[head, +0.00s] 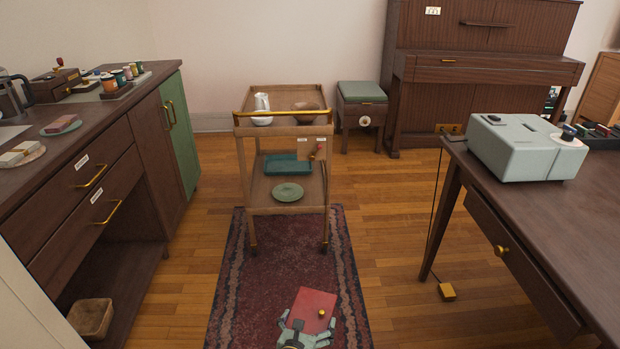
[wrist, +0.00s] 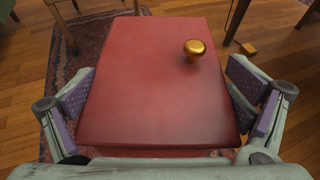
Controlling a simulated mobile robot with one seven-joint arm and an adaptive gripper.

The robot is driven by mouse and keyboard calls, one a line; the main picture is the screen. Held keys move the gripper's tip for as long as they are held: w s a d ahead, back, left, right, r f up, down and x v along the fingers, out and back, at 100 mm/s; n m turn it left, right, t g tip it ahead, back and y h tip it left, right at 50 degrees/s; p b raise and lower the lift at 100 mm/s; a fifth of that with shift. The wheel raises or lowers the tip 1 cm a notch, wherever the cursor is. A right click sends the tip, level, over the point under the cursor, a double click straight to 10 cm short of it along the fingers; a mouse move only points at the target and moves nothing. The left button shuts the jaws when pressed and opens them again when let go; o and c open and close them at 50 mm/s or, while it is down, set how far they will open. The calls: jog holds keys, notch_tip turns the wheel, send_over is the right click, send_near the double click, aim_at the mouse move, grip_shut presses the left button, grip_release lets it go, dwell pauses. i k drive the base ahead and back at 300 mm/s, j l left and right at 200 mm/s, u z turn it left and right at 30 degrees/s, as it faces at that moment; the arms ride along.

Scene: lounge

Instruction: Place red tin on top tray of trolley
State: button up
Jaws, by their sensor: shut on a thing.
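The red tin (head: 314,304) is a flat red box with a gold knob on top. In the wrist view the red tin (wrist: 150,85) fills the middle of the picture. My gripper (head: 306,325) is at the bottom of the head view, above the rug. In the wrist view my gripper (wrist: 160,100) has one finger on each side of the tin and is shut on it. The wooden trolley (head: 285,198) stands ahead at the rug's far end. Its top tray (head: 285,104) holds a white jug (head: 262,104) at left and a brown bowl (head: 303,108) at right.
The trolley's lower shelf has a teal tray (head: 287,165) and a green plate (head: 288,191). A dark counter (head: 95,130) runs along the left. A desk (head: 520,215) with a pale green machine (head: 525,150) stands at right. The rug (head: 280,265) is clear before the trolley.

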aim_at(285, 98)
jog(key=i+j+z, duration=0.15)
jog(key=i+j, duration=0.2)
jog(key=i+j+z, duration=0.1)
jog(key=i+j, duration=0.2)
jog(key=j, duration=0.2)
